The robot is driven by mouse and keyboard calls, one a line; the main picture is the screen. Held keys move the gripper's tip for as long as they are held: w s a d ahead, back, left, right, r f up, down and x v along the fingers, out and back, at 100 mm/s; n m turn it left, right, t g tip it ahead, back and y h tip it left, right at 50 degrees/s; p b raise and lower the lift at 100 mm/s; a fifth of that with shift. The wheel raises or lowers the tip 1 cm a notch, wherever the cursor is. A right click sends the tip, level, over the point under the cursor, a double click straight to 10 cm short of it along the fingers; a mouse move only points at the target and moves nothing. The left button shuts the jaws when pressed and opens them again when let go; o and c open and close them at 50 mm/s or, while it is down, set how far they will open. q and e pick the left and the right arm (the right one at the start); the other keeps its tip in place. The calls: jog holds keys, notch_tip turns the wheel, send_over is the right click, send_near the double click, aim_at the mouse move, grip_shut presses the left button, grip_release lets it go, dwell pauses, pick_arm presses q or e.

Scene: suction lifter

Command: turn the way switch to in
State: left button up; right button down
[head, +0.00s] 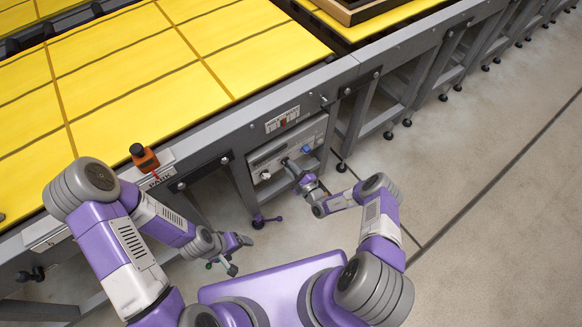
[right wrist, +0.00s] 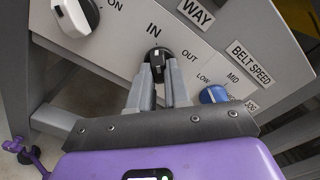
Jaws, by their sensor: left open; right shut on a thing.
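The way switch is a black knob (right wrist: 158,57) on a light grey panel (right wrist: 120,60), between the IN and OUT labels and near the WAY plate (right wrist: 196,12). My right gripper (right wrist: 163,76) is shut on this knob, its fingers hiding the lower part. Which label the knob points to is hard to tell. In the head view the right gripper (head: 290,166) reaches the panel front (head: 272,156) under the yellow table's edge. My left gripper (head: 226,264) is open and empty, low at the left, away from the panel.
A blue belt speed knob (right wrist: 213,95) sits close right of the right gripper, and a white-handled knob (right wrist: 76,15) is at the left by ON. The floor (head: 480,190) at the right is clear.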

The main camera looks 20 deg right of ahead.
jog(key=shift+f, duration=0.1)
jog(key=c, duration=1.1)
grip_release()
jog(key=p+v, duration=0.1)
jog(key=v, duration=0.6)
jog(key=shift+s+d+p, duration=0.15)
jog(key=shift+s+p, duration=0.15)
